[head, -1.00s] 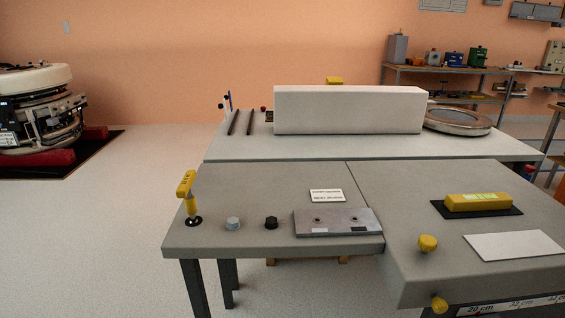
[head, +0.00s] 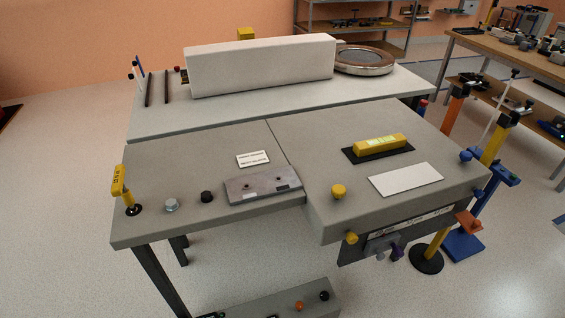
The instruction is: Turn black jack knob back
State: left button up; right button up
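A black knob (head: 207,197) stands on the grey table top (head: 190,160), between a pale blue-grey knob (head: 171,205) and a flat metal plate (head: 262,186). Another black knob (head: 324,296) sits on a low grey unit (head: 270,304) near the floor, beside an orange knob (head: 299,306). I cannot tell from the picture which of the two is the jack knob. Neither of my grippers is in view.
A yellow-handled lever (head: 119,182) stands at the table's left corner. A yellow knob (head: 339,191) and a yellow level (head: 380,144) are on the right part. Blue stands (head: 487,205) and a yellow post (head: 437,235) crowd the right side. Floor at left is clear.

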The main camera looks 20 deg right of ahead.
aim_at(324, 295)
jog(key=z, duration=1.05)
